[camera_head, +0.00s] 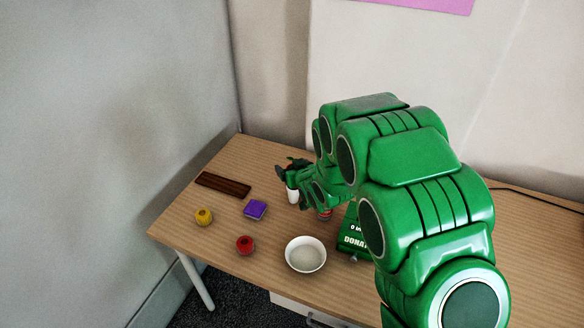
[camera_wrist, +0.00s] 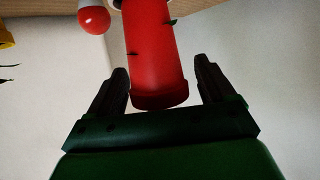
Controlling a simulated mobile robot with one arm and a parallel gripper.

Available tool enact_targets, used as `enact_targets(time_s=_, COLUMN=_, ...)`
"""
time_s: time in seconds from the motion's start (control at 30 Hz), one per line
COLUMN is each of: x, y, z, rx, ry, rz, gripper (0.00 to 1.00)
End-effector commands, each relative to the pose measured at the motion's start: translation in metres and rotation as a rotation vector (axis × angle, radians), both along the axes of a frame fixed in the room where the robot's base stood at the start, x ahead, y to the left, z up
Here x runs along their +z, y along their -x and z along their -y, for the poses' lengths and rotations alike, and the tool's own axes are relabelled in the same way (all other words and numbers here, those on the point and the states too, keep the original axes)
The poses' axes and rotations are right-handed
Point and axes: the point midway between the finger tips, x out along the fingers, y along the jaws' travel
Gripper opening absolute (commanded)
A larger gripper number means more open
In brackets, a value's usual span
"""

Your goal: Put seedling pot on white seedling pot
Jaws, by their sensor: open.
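My green arm reaches over the table, and my gripper (camera_head: 284,174) is low near its back middle. In the wrist view my gripper (camera_wrist: 165,85) is open, with its two dark fingers apart. A red cylindrical thing (camera_wrist: 155,50) with small dark leaf-like bits shows between and beyond the fingers; I cannot tell if it is the seedling pot or if it touches them. A white upright thing (camera_head: 293,194) stands just below my gripper in the head view, partly hidden, possibly the white seedling pot. Small red (camera_head: 245,244) and yellow (camera_head: 203,216) round things stand at the front left.
A white bowl (camera_head: 305,255) sits near the front edge. A purple block (camera_head: 255,209) and a dark brown slab (camera_head: 223,185) lie to the left. A green donation box (camera_head: 352,240) is partly behind my arm. Bare wood (camera_head: 190,244) shows at the left front.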

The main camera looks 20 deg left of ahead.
Motion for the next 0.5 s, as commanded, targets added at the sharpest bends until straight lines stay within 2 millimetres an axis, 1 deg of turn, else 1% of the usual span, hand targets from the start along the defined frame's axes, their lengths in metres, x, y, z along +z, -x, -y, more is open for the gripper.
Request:
enact_targets(time_s=0.23, x=0.004, y=0.002, z=0.002, rx=0.000, ry=0.000, rz=0.000, gripper=0.83)
enact_targets(time_s=0.37, x=0.008, y=0.011, z=0.011, rx=-0.001, ry=0.002, rz=-0.002, gripper=0.83)
enact_targets(time_s=0.5, x=0.016, y=0.021, z=0.021, rx=-0.001, ry=-0.001, rz=0.002, gripper=0.83)
